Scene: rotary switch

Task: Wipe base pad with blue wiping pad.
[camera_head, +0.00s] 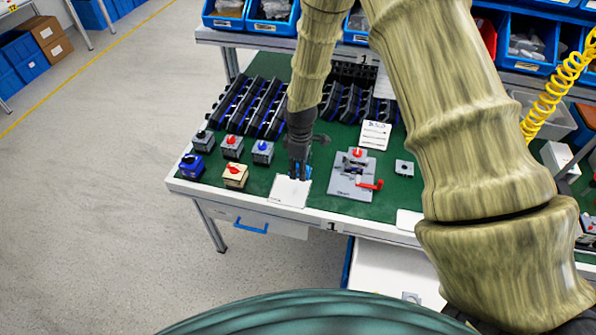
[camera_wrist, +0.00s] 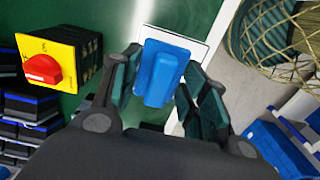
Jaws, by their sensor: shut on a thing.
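The base pad (camera_head: 289,192) is a flat white plate at the front edge of the green table. In the wrist view its white surface (camera_wrist: 205,48) shows around the blue wiping pad. The blue wiping pad (camera_wrist: 163,72) is a blue block with a raised grip, held between my fingers. My gripper (camera_head: 299,172) points down over the back part of the base pad and is shut on the wiping pad. In the head view the wiping pad is mostly hidden behind my fingers. I cannot tell whether it touches the base pad.
A yellow switch with a red knob (camera_head: 235,174) stands left of the base pad, large in the wrist view (camera_wrist: 42,68). Several grey switch boxes stand behind it. A grey fixture with a red handle (camera_head: 352,178) is to the right. Dark racks (camera_head: 250,105) line the back.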

